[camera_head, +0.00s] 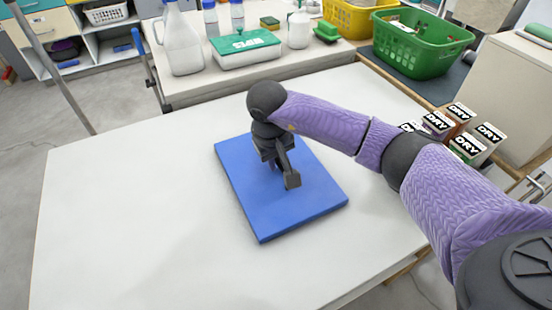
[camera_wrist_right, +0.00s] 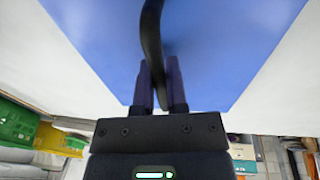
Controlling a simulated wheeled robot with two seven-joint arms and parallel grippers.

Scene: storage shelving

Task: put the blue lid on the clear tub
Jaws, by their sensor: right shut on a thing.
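The blue lid (camera_head: 310,205) is a flat rectangular slab on the white table, also large in the right wrist view (camera_wrist_right: 235,40). A dark curved handle (camera_head: 291,179) rises over its middle. My right gripper (camera_head: 272,162) is above the lid, pointing down. In the right wrist view its fingers (camera_wrist_right: 160,75) are shut on the dark handle (camera_wrist_right: 151,30). I cannot tell whether the lid is lifted off the surface. I cannot make out the clear tub. My left gripper is not in view.
The white table (camera_head: 120,220) is bare to the left and front. A bench behind holds a white jug (camera_head: 183,45), a green-lidded box (camera_head: 245,50) and several bottles. A green basket (camera_head: 420,45) stands at the back right. Several cartons labelled DRY (camera_head: 487,137) stand right, behind my arm.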

